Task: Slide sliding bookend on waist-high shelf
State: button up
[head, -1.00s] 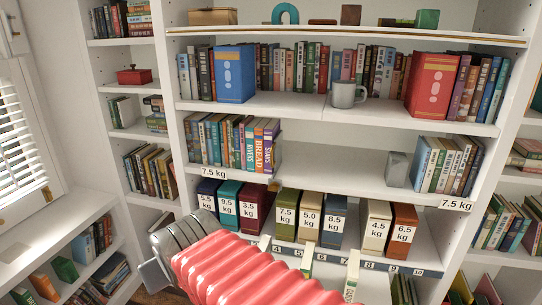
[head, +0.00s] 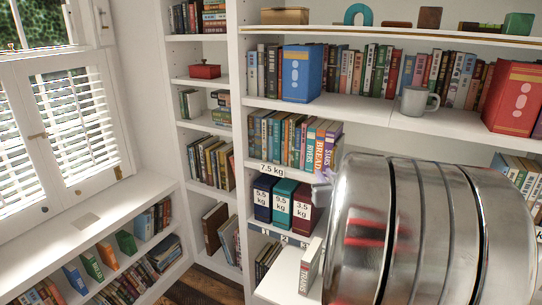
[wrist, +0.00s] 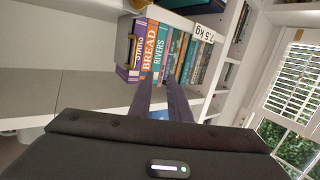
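The waist-high shelf (head: 245,167) holds a left row of books (head: 290,140) ending in BREAD, RIVERS and STARS. In the wrist view, a brass-coloured handle (wrist: 131,50) stands at the row's end beside the STARS book; it looks like part of the sliding bookend.
A 7.5 kg label (head: 272,169) hangs on the shelf edge. Numbered boxes (head: 283,205) stand on the shelf below. A mug (head: 414,101) and a blue book (head: 303,74) are above. In the wrist view, the shelf surface left of the row (wrist: 60,90) is bare.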

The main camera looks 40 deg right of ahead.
jog(key=t, duration=0.1)
send_near(332, 157)
jog(key=v, duration=0.3)
jog(key=shift+s+f+h, duration=0.25)
jog(key=shift+f+h, duration=0.05)
jog(key=shift+f, duration=0.2)
jog(key=shift+w, duration=0.1)
jog(key=x, duration=1.3)
jog(key=shift+w+d+r, duration=0.15)
jog(key=shift+w, duration=0.2)
jog(key=shift+c, duration=0.5)
grip_shut()
